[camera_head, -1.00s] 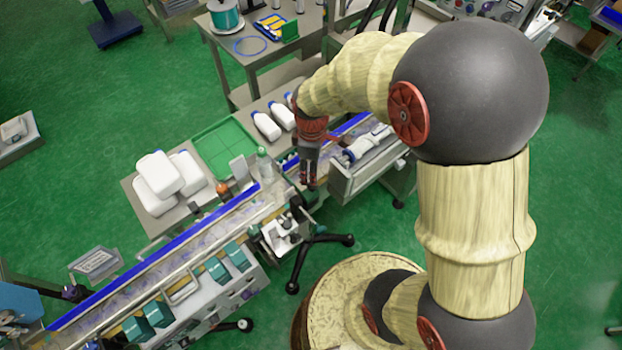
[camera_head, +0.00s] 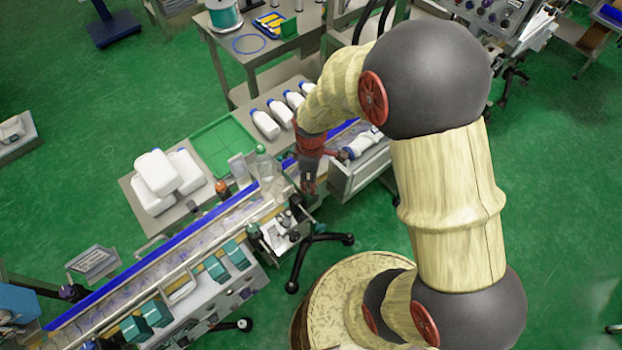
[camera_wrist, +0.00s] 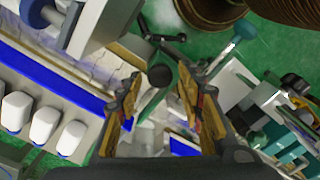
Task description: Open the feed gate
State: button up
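My gripper (camera_head: 309,188) hangs over the conveyor, near the end of the section with the blue rail. In the wrist view my gripper (camera_wrist: 158,88) has its two fingers spread, with nothing held between them. A round black knob (camera_wrist: 160,76) on a dark green bracket shows between and beyond the fingertips. It appears to belong to the feed gate, but I cannot tell for sure. Touching contact between fingers and knob is not visible. In the head view my gripper partly hides this spot.
A conveyor with a blue rail (camera_head: 160,254) runs to the lower left. A steel trough (camera_head: 357,172) with a white bottle stands right of my gripper.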

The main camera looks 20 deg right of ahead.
grip_shut()
dwell(0.6)
